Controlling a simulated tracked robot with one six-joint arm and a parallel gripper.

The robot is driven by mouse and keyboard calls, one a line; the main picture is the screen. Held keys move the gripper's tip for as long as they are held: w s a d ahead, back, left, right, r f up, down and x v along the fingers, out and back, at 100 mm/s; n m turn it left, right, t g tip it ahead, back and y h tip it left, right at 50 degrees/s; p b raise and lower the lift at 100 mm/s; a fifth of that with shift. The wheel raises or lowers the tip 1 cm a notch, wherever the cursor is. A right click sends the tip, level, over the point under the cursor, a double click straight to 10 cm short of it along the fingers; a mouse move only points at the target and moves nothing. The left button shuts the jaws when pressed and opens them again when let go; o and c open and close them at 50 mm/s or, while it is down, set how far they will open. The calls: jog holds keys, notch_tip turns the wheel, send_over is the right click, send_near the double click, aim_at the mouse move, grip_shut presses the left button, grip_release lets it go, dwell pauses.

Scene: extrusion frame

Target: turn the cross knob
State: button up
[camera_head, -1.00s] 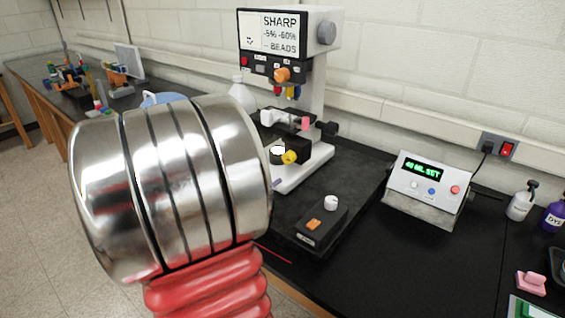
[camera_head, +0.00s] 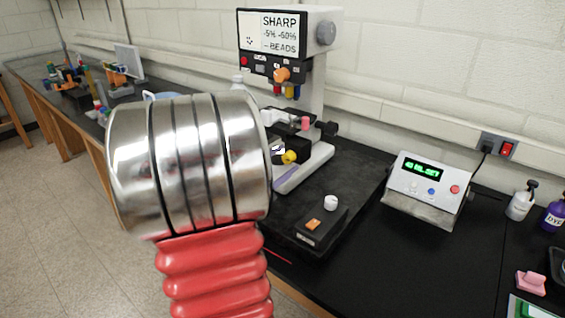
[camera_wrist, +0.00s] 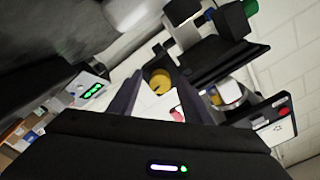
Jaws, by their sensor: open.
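No knob shows a clear cross shape, so I cannot tell which one is the cross knob. A yellow knob (camera_head: 289,157) sits low on the front of the microscope-like machine (camera_head: 312,70), just right of my arm. In the wrist view a yellow knob (camera_wrist: 160,81) shows between the two dark fingers of my gripper (camera_wrist: 158,90). The fingers are apart, and I cannot tell whether they touch it. A pink part (camera_wrist: 177,114) shows below it. In the head view my silver and red arm hides the gripper almost wholly.
An orange knob (camera_head: 283,75) and a pink knob (camera_head: 305,123) are on the machine. A black box (camera_head: 320,228) with a white knob (camera_head: 331,202) stands in front. A control box (camera_head: 426,189) with a green display stands right.

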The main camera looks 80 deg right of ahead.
jog(key=shift+c, duration=0.7)
jog(key=c, duration=0.9)
jog(key=shift+n, duration=0.3)
jog(key=shift+n, duration=0.5)
jog(key=o, duration=1)
jog(key=shift+o, duration=0.2)
jog(key=shift+a, duration=0.1)
jog(key=v, duration=1.3)
jog(key=shift+w+a, duration=0.15)
jog(key=shift+a, duration=0.15)
